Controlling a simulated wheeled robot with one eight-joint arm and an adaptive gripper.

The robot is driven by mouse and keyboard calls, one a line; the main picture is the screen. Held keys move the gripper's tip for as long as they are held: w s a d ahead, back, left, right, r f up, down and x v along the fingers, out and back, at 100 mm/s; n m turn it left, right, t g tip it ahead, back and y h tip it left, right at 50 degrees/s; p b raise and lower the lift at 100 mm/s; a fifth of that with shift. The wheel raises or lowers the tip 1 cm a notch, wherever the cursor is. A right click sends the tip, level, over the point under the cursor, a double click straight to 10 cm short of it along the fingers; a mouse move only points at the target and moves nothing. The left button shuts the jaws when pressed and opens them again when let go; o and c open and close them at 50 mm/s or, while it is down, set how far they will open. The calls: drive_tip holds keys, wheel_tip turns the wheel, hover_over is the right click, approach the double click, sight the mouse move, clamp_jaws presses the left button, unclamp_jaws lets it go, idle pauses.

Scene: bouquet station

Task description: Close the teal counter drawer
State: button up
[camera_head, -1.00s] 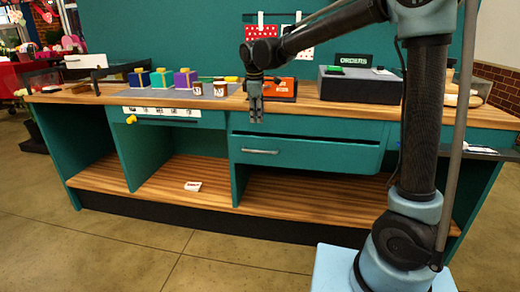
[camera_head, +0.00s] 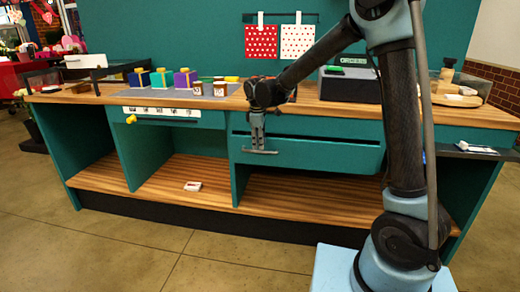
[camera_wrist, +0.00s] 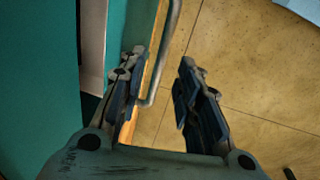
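The teal drawer (camera_head: 335,155) is under the wooden countertop, right of the middle. Its front stands slightly out from the counter, with a dark gap along its top. Its pale bar handle (camera_head: 270,152) is on the left part of the front. My gripper (camera_head: 257,148) points down at the handle and covers part of it. In the wrist view my gripper (camera_wrist: 161,62) has its fingers apart. The handle (camera_wrist: 166,50) shows between them, nearer the left finger. I cannot tell whether a finger touches it.
Gift boxes (camera_head: 160,79) stand on a grey mat on the countertop, left of my gripper. A dark orders box (camera_head: 350,85) stands to the right. The floor in front is clear.

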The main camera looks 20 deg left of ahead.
drive_tip(key=shift+w+f, duration=0.2)
drive_tip(key=shift+f, duration=0.7)
drive_tip(key=shift+w+f, duration=0.15)
drive_tip(key=shift+f, duration=0.75)
clamp_jaws()
